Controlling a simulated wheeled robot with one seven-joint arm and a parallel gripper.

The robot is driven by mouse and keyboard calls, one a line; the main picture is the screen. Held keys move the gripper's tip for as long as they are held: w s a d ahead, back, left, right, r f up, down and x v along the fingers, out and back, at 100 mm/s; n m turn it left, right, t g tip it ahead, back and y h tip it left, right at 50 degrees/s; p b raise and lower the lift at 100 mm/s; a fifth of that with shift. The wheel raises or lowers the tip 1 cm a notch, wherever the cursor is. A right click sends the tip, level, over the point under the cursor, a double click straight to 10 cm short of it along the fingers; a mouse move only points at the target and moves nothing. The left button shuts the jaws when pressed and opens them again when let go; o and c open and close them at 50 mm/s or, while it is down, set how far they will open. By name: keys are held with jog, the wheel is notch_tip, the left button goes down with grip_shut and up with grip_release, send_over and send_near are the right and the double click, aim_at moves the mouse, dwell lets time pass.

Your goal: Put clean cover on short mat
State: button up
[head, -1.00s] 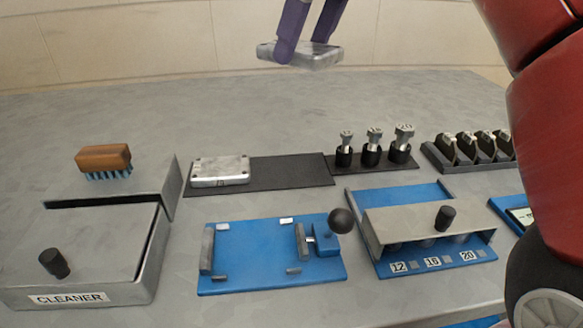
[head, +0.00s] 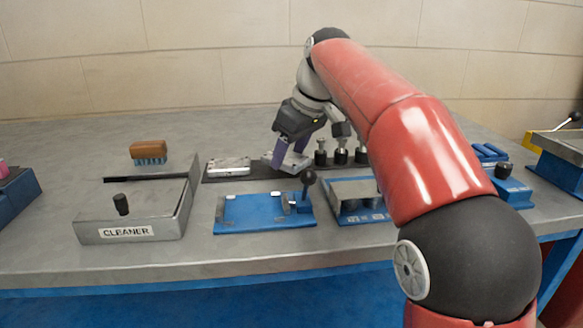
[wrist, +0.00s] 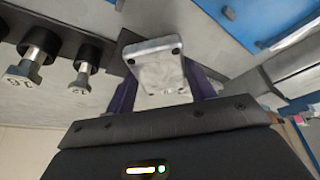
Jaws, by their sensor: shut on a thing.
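My gripper (head: 290,156) is shut on a grey metal cover (head: 293,163). The held cover also shows between the purple fingers in the wrist view (wrist: 157,68), with dark holes at its corners. In the head view it is over or at the right part of a dark mat (head: 257,171); I cannot tell whether it touches. A second metal cover (head: 229,166) lies on the left part of that mat. Which mat is the short one cannot be told from its look.
Bolts in black cups (head: 341,154) stand close right of the gripper. In front are a blue fixture (head: 255,212) with a black knob and a grey-topped bolt gauge (head: 352,190). A CLEANER box (head: 150,215) and a brown brush (head: 148,151) are at left.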

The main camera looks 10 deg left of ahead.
notch_tip(320, 180, down, 2)
jog(key=shift+a+f+b, duration=0.1)
jog(key=shift+f+b, duration=0.05)
jog(key=shift+b, duration=0.2)
jog(key=o, duration=1.1)
jog(key=shift+c, duration=0.2)
jog(key=p+v, duration=0.2)
jog(key=v, duration=1)
jog(key=shift+s, duration=0.1)
